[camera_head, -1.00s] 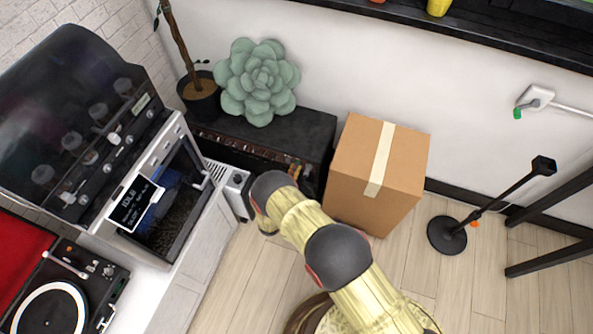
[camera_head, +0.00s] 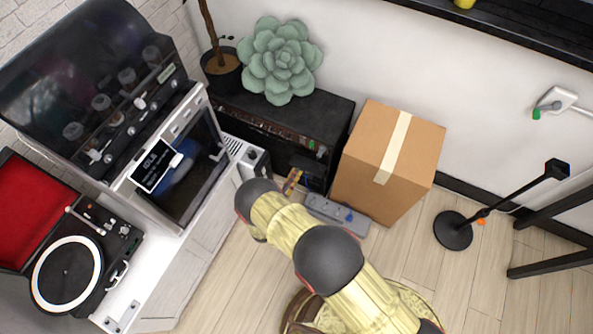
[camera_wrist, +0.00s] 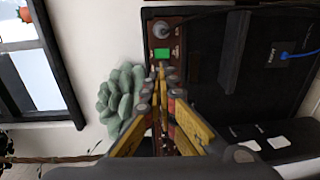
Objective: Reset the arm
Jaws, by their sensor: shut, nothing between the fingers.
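My arm (camera_head: 295,225), pale yellow with dark grey joints, reaches up from the bottom of the head view. My gripper (camera_wrist: 161,75) shows in the wrist view with its yellow-and-black fingers drawn together at the tips, shut and empty. In the head view only a small part of my gripper (camera_head: 292,181) shows beyond the arm's end, in front of the dark cabinet (camera_head: 335,118). In the wrist view the fingertips overlap a dark panel with a green lit switch (camera_wrist: 162,55); I cannot tell whether they touch it.
A cardboard box (camera_head: 365,150) stands right of the arm, with a grey power strip (camera_head: 336,212) before it. A succulent (camera_head: 280,62) sits on the cabinet. A machine (camera_head: 180,165) and turntable (camera_head: 66,275) are at left. A black stand (camera_head: 453,231) is at right; floor between is clear.

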